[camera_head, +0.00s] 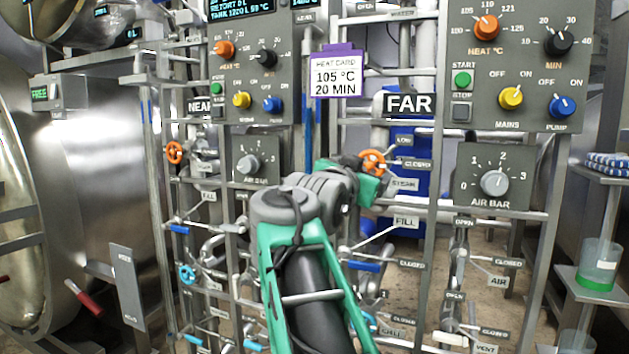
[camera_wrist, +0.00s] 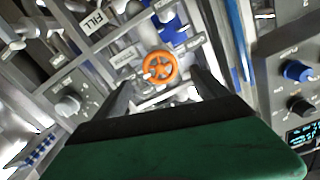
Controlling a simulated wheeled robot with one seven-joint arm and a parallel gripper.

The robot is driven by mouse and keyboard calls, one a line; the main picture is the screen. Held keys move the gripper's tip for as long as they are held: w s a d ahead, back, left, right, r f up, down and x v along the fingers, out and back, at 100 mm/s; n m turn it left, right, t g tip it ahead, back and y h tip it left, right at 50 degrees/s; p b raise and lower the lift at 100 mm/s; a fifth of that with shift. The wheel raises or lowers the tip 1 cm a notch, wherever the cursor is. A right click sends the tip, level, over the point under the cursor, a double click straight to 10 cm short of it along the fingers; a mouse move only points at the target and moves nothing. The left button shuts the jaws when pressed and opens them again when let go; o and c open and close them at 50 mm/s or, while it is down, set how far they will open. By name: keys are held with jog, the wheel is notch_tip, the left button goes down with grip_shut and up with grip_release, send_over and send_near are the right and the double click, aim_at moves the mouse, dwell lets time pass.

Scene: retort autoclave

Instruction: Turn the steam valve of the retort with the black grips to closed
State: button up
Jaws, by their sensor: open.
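An orange handwheel (camera_head: 374,160) sits on the far panel, with small tags reading LOW, CLOSED and STEAM beside it. It also shows in the wrist view (camera_wrist: 160,67), lying ahead of and between my two dark fingers. My gripper (camera_wrist: 160,82) is open, with nothing held; contact with the wheel cannot be told. In the head view my arm and wrist cover part of the area left of the wheel. A second orange handwheel (camera_head: 174,152) is on the near panel at left. No black grips are clearly visible; the left retort (camera_head: 20,200) shows a red grip (camera_head: 84,297).
A FAR sign (camera_head: 408,104) and a NEAR sign (camera_head: 200,106) mark the two panels. A heat card (camera_head: 336,77) hangs between them. Pipes, frame bars and lever valves crowd around my arm. A shelf (camera_head: 602,290) holds a beaker at right.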

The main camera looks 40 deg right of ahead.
jog(key=w+a+f+n+t+y+p, duration=0.1)
jog(key=w+a+f+n+y+p, duration=0.3)
jog(key=a+p, duration=0.45)
jog(key=w+a+f+n+t+y+p, duration=0.1)
jog(key=w+a+f+n+y+p, duration=0.3)
jog(key=w+a+p, duration=0.4)
jog(key=s+a+f+n+g+y+p, duration=0.3)
jog(key=s+a, duration=0.5)
jog(key=a, duration=0.4)
jog(key=s+a+f+n+g+y+p, duration=0.2)
jog(key=s+a+f+n+y+p, duration=0.3)
jog(key=a, duration=0.7)
jog(key=s+f+p, duration=0.2)
jog(key=s+p, duration=0.1)
jog(key=shift+f+n+g+y, duration=0.25)
jog(key=shift+n+g+y, duration=0.05)
jog(key=shift+n+g, duration=0.1)
jog(key=shift+s, duration=0.1)
